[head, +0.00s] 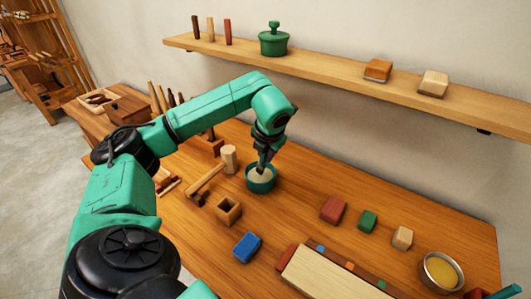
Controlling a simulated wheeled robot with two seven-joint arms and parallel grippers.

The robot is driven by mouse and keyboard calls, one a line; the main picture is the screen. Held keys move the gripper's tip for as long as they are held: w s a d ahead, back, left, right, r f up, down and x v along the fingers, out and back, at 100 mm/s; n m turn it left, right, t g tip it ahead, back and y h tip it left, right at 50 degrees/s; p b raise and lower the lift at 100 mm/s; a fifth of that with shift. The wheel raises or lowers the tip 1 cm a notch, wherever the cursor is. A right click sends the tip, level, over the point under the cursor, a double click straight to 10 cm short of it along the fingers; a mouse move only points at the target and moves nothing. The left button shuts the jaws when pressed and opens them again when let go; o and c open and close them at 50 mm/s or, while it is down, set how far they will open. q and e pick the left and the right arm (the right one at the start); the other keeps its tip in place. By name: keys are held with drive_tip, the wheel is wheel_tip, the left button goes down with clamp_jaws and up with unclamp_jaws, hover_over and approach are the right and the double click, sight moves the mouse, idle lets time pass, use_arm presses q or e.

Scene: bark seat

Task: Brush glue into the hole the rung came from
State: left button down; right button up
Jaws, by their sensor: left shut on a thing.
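My left gripper (266,152) points down over a small teal pot (261,185) that holds pale, whitish glue. It is shut on a thin brush, of which little shows between the jaws and the pot; the lower end reaches down to the pot's mouth. I cannot tell whether the bristles touch the glue.
A mallet (206,180), an open wooden box (228,210), a blue block (247,247), a red block (333,210) and a green block (368,221) lie near the pot. A bowl of yellow stuff (441,271) stands right. A wall shelf (340,66) runs behind.

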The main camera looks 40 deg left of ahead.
use_arm(q)
drive_tip(key=shift+w, duration=0.1)
drive_tip(key=shift+f+b, duration=0.5)
drive_tip(key=shift+f, duration=0.1)
idle(1.4)
wheel_tip(320, 180, up, 7)
drive_tip(key=p, duration=0.5)
drive_tip(key=shift+r, duration=0.1)
idle(0.4)
idle(0.3)
